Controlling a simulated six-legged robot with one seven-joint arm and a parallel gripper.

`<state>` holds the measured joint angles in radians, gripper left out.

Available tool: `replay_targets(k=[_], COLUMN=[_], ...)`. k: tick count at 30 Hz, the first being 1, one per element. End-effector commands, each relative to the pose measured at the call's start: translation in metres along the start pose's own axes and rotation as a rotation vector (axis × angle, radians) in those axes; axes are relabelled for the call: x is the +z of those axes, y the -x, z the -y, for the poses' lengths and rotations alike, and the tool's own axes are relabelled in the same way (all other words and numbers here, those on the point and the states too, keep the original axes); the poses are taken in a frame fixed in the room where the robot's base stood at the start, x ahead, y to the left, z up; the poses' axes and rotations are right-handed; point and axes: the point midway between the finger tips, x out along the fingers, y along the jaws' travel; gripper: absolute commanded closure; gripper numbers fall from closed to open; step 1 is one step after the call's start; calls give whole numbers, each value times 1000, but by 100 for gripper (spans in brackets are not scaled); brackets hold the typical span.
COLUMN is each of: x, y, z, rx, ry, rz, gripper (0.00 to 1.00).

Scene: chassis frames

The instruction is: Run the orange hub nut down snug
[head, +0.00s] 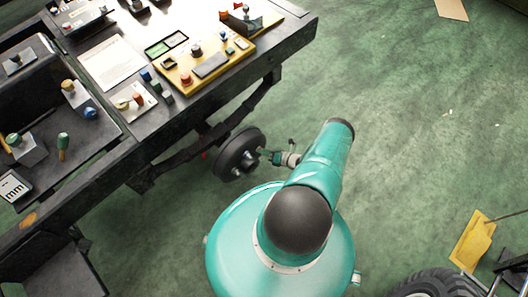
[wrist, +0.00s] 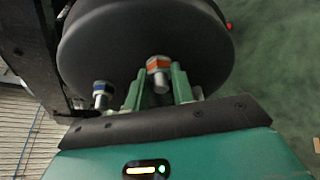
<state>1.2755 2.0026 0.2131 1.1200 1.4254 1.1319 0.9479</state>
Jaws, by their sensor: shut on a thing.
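The dark round hub (head: 236,155) stands beside the bench leg in the head view; in the wrist view its dark disc (wrist: 100,45) fills the upper middle. The orange hub nut (wrist: 158,63) shows an orange band and a pale metal end in front of the disc. My gripper (wrist: 158,82) has its green fingers on either side of this nut and is shut on it. A second nut with a blue band (wrist: 101,88) sits to the left, outside the fingers. In the head view my gripper (head: 268,156) is at the hub's right face; the nut is too small to tell there.
The dark workbench (head: 150,120) runs along the left, with a yellow control panel (head: 210,65) and small knobs on top. A tyre (head: 437,284) and a yellow plate (head: 472,240) lie at lower right. Green floor to the right is mostly clear.

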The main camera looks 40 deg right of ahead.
Motion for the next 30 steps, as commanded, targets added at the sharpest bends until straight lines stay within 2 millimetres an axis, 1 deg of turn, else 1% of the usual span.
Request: replay_targets(k=[6,12,19,30], x=[-2,-2,-1,-1], y=[1,1,1,2], z=[2,2,2,2], rx=[60,93,109,111], ry=[-140,-225,-265,-269], rz=[-7,-5,-2,-1], gripper=[98,98,98,98])
